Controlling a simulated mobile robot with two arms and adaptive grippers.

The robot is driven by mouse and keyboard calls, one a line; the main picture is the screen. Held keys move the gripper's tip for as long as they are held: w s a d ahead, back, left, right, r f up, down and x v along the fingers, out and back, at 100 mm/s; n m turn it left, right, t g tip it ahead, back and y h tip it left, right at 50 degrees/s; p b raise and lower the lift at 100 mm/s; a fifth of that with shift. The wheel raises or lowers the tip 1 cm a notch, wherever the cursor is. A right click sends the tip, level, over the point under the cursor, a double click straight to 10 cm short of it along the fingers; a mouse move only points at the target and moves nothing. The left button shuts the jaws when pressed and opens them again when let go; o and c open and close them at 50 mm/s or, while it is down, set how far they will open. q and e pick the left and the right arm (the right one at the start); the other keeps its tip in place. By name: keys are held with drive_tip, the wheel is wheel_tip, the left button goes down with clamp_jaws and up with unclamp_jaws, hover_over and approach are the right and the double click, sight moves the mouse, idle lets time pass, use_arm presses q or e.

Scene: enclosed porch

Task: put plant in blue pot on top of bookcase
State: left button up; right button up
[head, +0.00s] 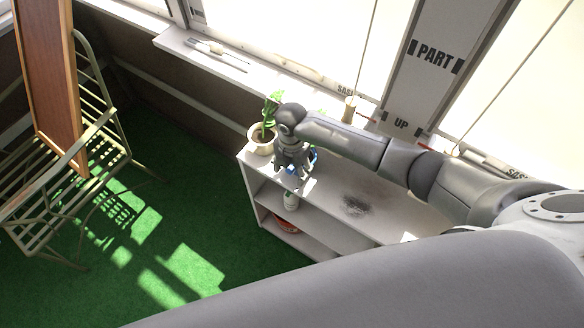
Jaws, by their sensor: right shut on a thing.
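The bookcase (335,190) is a low whitish shelf unit under the window. My right gripper (296,170) is over its left end, pointing down and shut on the blue pot (314,158), which is mostly hidden behind the fingers. A bit of green leaf (320,113) shows just behind my arm; the rest of that plant is hidden. I cannot tell whether the blue pot touches the bookcase top. My left gripper is not in view.
A leafy plant in a cream pot (261,141) stands on the bookcase's left corner, close beside my right gripper. A dark smudge (355,206) marks the otherwise bare top. A white container (291,200) and a red bowl (285,223) sit on lower shelves. A metal bench (75,165) stands left.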

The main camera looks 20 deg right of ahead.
sight(292, 167)
drive_tip(key=o, duration=1.3)
drive_tip(key=shift+o, duration=0.2)
wheel_tip(292, 167, up, 12)
drive_tip(key=p, duration=1.2)
drive_tip(key=shift+r, duration=0.15)
